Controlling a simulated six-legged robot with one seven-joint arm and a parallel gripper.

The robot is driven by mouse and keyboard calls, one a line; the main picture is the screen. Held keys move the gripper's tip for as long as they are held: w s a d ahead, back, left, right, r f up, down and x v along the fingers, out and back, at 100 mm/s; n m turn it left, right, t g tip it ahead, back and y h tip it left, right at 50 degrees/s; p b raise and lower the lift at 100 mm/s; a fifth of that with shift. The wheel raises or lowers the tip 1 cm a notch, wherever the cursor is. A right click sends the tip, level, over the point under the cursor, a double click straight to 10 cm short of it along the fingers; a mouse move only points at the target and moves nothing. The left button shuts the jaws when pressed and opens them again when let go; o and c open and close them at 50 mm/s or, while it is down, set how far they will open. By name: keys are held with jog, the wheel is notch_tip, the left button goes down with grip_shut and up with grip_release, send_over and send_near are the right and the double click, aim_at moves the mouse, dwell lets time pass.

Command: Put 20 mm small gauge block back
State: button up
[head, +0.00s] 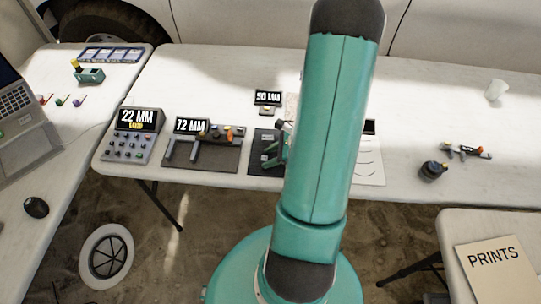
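No block can be made out as the 20 mm small gauge block; the small markings are too fine to read. A grey panel (127,150) at the left of the long table holds rows of small dark pieces under a display reading "22 MM" (138,119). To its right, a dark mat (203,160) bears a measuring tool, beside a "72 MM" display (190,125). My teal arm stands in the middle and covers part of the table. Teal and dark parts (274,150) show at its left edge, over another dark mat; they may be my gripper, but its fingers are unclear.
A small "50 MM" display (268,98) stands farther back. A dark round object (432,171) and a small tool (466,151) lie at right, with a white cup (496,90) behind. A laptop (25,120) and mouse (36,208) occupy the left table. Sandy ground lies between tables.

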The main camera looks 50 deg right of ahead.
jog(key=shift+r, duration=0.1)
jog(key=v, duration=1.2)
jog(key=shift+s, duration=0.1)
jog(key=w+a+r+n+g+h, duration=0.1)
jog(key=w+a+r+n+g, duration=0.45)
jog(key=a+r+n, duration=0.85)
jog(key=s+a+r+n+t+h, duration=0.1)
jog(key=a+r+n+t+h, duration=0.1)
jog(key=a+r+n, duration=0.3)
jog(key=s+a+r+n+t+h, duration=0.1)
jog(key=a+r+n+t+h, duration=0.1)
jog(key=a+r+n, duration=0.3)
jog(key=shift+a+r+n+h, duration=0.35)
jog(key=shift+a+n, duration=1.95)
jog(key=shift+a, duration=0.85)
jog(key=shift+s, duration=0.15)
